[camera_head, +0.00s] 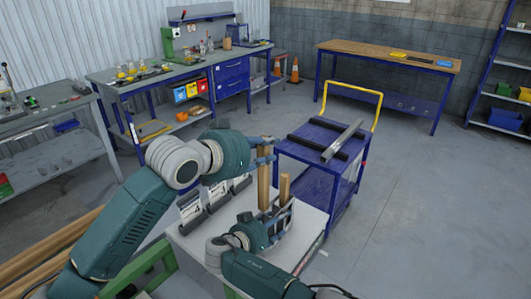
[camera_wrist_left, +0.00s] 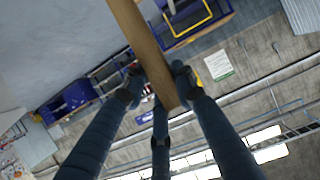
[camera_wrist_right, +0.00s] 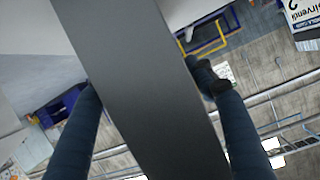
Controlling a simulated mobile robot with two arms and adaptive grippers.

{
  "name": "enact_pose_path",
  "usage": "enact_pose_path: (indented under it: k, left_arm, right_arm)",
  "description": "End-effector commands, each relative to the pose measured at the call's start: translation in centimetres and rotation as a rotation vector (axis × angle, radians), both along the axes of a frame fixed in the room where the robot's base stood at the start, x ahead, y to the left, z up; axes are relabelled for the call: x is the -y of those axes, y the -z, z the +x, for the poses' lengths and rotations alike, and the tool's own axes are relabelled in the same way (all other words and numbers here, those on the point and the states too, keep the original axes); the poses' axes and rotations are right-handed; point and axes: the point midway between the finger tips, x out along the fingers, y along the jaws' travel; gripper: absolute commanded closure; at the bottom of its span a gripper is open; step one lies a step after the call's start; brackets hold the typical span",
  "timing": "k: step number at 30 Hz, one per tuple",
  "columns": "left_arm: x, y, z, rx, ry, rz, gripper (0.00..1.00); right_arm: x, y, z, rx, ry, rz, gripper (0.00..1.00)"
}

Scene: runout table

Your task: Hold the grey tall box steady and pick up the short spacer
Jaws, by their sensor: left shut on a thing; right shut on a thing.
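My left gripper (camera_head: 265,152) is shut on a wooden spacer (camera_head: 263,182), gripping it near its top; the spacer is upright. This spacer also shows between the fingers in the left wrist view (camera_wrist_left: 144,50). A second wooden piece (camera_head: 284,188) stands upright just to its right, its top lower. My right gripper (camera_head: 283,222) is low beside them, shut on the grey tall box (camera_wrist_right: 130,85), which fills the middle of the right wrist view. In the head view the box is mostly hidden by the right gripper. Whether the held spacer's lower end is inside the box is unclear.
Several black holders with white faces (camera_head: 218,193) stand left of the grippers on the pale table (camera_head: 196,243). A blue cart (camera_head: 318,185) with dark bars and a metal bar is close behind. Long timbers (camera_head: 40,250) lie at lower left. Open floor is at right.

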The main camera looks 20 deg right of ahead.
Motion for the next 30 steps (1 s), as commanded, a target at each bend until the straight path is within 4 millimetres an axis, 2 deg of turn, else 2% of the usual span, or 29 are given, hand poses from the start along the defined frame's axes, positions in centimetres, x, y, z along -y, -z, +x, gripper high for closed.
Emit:
enact_pose_path:
  k: [1,2,5,17,30]
  left_arm:
    - [0.0,0.0,0.0,0.001,0.000,-0.001,1.00]
    - [0.0,0.0,0.0,0.001,0.000,-0.001,1.00]
    - [0.0,0.0,0.0,0.001,0.000,-0.001,1.00]
    - [0.0,0.0,0.0,0.001,0.000,-0.002,1.00]
    - [0.0,0.0,0.0,0.001,0.000,-0.002,1.00]
  right_arm:
    - [0.0,0.0,0.0,-0.001,0.000,0.001,0.76]
    - [0.0,0.0,0.0,-0.001,0.000,0.001,0.43]
    - [0.0,0.0,0.0,-0.001,0.000,0.001,0.23]
    - [-0.6,-0.2,-0.4,0.001,-0.001,0.002,0.23]
    - [-6.9,-3.4,-5.2,-0.001,-0.002,0.004,0.23]
